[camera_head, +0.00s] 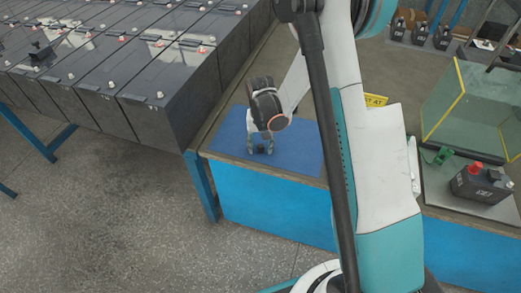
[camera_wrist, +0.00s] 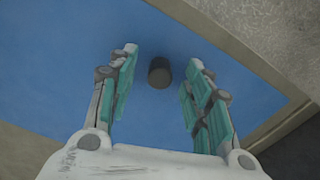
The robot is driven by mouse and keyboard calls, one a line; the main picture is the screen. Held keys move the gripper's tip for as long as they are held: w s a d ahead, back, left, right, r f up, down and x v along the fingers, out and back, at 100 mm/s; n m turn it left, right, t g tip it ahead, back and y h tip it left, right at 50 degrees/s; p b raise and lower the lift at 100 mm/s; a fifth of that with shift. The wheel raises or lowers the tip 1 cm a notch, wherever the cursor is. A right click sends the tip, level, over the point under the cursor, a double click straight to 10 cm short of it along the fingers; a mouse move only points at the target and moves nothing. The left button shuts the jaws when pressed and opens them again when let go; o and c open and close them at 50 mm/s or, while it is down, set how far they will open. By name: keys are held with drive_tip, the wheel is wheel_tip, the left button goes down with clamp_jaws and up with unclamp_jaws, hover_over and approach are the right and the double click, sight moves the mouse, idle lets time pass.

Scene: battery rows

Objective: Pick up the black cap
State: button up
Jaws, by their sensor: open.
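The black cap (camera_wrist: 160,73) is a small dark cylinder on the blue mat (camera_wrist: 60,70). In the wrist view it lies between and just beyond the fingertips of my gripper (camera_wrist: 161,60), with blue mat showing on both sides of it. My gripper is open and empty, and points down at the mat. In the head view my gripper (camera_head: 260,147) is low over the blue mat (camera_head: 305,150), and the cap (camera_head: 262,149) is a small dark spot between its fingers. Whether the fingers touch the mat is hard to tell.
Rows of large dark batteries (camera_head: 120,60) stand on a rack at left. At right are a glass tank (camera_head: 468,105), a small black battery with a red terminal (camera_head: 482,182) and a green clamp (camera_head: 438,157). A yellow sign (camera_head: 376,100) is partly behind my arm.

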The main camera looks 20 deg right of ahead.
drive_tip(key=c, duration=0.8)
drive_tip(key=shift+r, duration=0.1)
drive_tip(key=shift+c, duration=0.2)
